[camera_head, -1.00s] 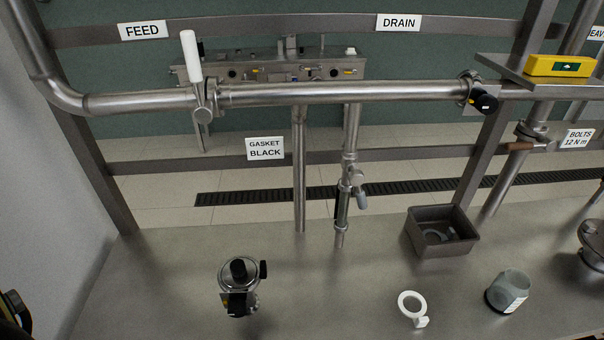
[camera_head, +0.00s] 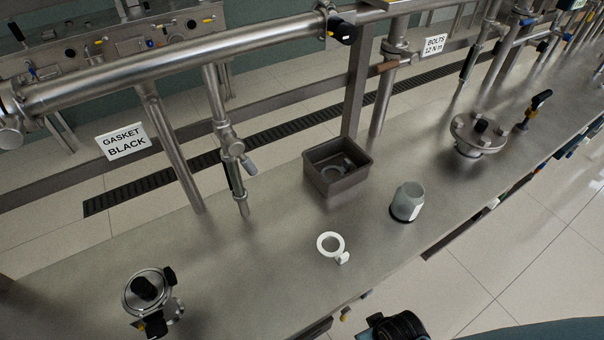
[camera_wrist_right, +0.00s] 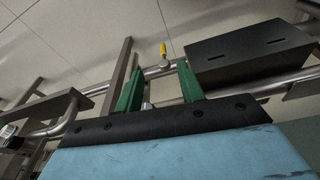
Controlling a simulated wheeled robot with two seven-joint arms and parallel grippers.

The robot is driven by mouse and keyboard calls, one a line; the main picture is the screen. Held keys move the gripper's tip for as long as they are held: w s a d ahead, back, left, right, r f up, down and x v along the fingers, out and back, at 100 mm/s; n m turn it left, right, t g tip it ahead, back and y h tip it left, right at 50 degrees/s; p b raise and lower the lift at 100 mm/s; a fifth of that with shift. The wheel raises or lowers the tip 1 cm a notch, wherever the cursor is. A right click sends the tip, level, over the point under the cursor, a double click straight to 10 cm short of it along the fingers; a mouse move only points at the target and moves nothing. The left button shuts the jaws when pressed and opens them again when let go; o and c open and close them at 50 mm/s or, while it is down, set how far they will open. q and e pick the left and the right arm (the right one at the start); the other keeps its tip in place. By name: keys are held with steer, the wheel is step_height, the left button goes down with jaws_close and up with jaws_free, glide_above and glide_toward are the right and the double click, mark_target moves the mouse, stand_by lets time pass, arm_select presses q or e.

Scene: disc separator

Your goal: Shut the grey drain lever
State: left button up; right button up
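The grey drain lever (camera_head: 248,164) sits on the valve of the short vertical drain pipe (camera_head: 227,135), left of centre in the head view. It sticks out to the right and angles downward from the valve body. No gripper is near it in the head view. My right gripper (camera_wrist_right: 158,68) shows in the right wrist view with its two green fingers apart and no object held between them. Pipes and a yellow-tipped part lie beyond the fingers. I cannot tell the drain lever in that view. My left gripper is not in view.
A dark bin (camera_head: 338,183), a grey jar (camera_head: 407,201), a white ring (camera_head: 330,246) and a clamp-like metal fitting (camera_head: 150,290) are on the steel bench. A long horizontal pipe (camera_head: 180,62) runs above the drain pipe. The bench just in front of the drain pipe is clear.

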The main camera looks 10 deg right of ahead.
steer(key=w+d+r+m+t, duration=0.1)
steer(key=w+r, duration=0.2)
steer(key=r, duration=0.7)
steer(key=w+r+t, duration=0.2)
steer(key=w+r, duration=0.1)
steer(key=r, duration=0.6)
steer(key=w+r+t+y, duration=0.1)
steer(key=w+r+t, duration=1.2)
steer(key=w+r, duration=0.65)
steer(key=w+a+r+n+t+y, duration=0.1)
steer(key=w+a+r+n+y, duration=0.1)
steer(key=a+n+y, duration=0.3)
steer(key=n+g+y, duration=1.1)
steer(key=g, duration=0.4)
glide_toward(254, 166)
steer(key=x, duration=1.1)
steer(key=shift+p, duration=0.3)
